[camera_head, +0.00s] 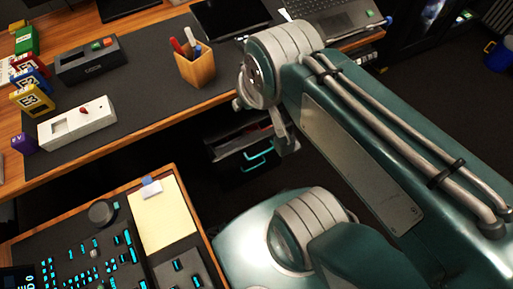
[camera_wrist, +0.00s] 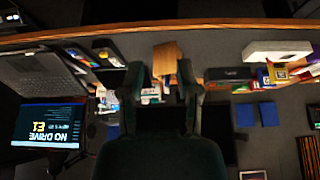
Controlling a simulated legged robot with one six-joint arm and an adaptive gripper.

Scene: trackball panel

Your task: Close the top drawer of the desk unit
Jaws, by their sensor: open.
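The dark desk unit shows under the desk in the head view, with cyan handles (camera_head: 258,154). Its top drawer (camera_head: 238,143) appears pulled out, with some contents just visible inside; my arm partly covers it. My gripper (camera_wrist: 160,74) shows in the wrist view as two dark fingers, spread apart with nothing held between them. In the head view my gripper cannot be made out, hidden around the arm's far end near the drawer. I cannot tell whether it touches the drawer.
The wooden desk carries a pen holder (camera_head: 195,66), a white box (camera_head: 77,124), a black device (camera_head: 90,60) and a laptop (camera_head: 335,18). A control panel (camera_head: 85,240) with a yellow notepad (camera_head: 163,217) stands at the lower left. Dark floor lies between.

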